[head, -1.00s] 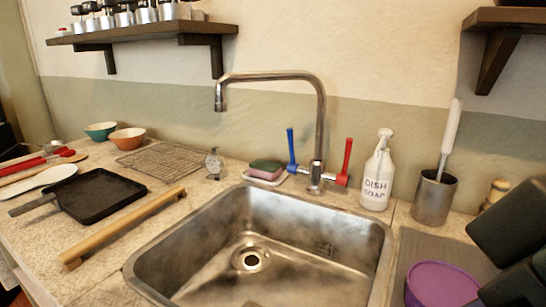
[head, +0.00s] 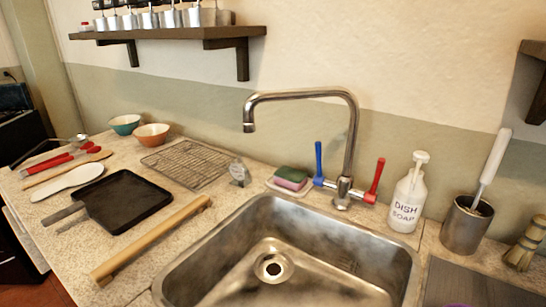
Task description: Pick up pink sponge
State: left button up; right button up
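The pink sponge (head: 290,181), with a green top layer, rests on a small light dish (head: 288,190) at the back edge of the sink, left of the faucet (head: 345,150). Its pink side faces the front. Nothing touches it from above. Neither of my grippers shows in the head view.
The steel sink (head: 320,240) lies in front of the sponge. A blue handle (head: 319,160) and a red handle (head: 375,178) flank the faucet. A small round dial (head: 239,173) and a wire rack (head: 186,164) stand to the left. A soap bottle (head: 407,195) stands to the right.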

aim_at(292, 179)
jog(key=i+u, duration=0.25)
jog(key=i, duration=0.25)
jog(key=i+l+u, duration=0.1)
jog(key=i+u, duration=0.15)
jog(key=i, duration=0.2)
